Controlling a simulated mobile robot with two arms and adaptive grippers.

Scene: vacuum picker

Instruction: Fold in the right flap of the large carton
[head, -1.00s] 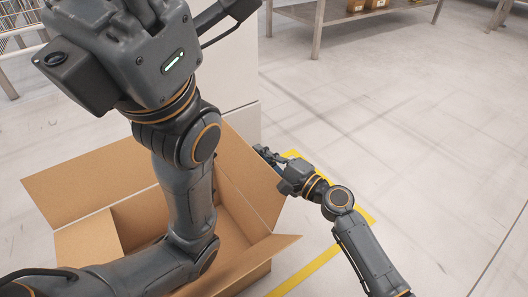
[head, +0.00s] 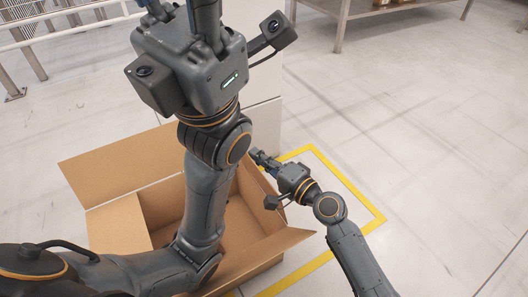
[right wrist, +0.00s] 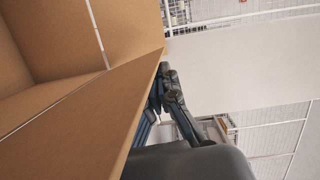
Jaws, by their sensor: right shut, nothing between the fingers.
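The large carton (head: 124,222) stands open on the floor in the head view. Its right flap (head: 256,192) stands roughly upright along the right side, partly hidden by my grippers and arms; the right wrist view shows a brown cardboard panel (right wrist: 95,118) close up. My right gripper (head: 262,158) is shut and empty at the flap's outer side near its far end. Its fingers (right wrist: 168,85) lie right beside the panel's edge; contact is not certain. My left gripper (head: 180,8) is raised above the carton, its fingertips cut off by the top edge.
Yellow floor tape (head: 352,190) runs around the right side. A pale block (head: 262,90) stands behind the carton. The floor to the right is clear up to a metal table (head: 385,12).

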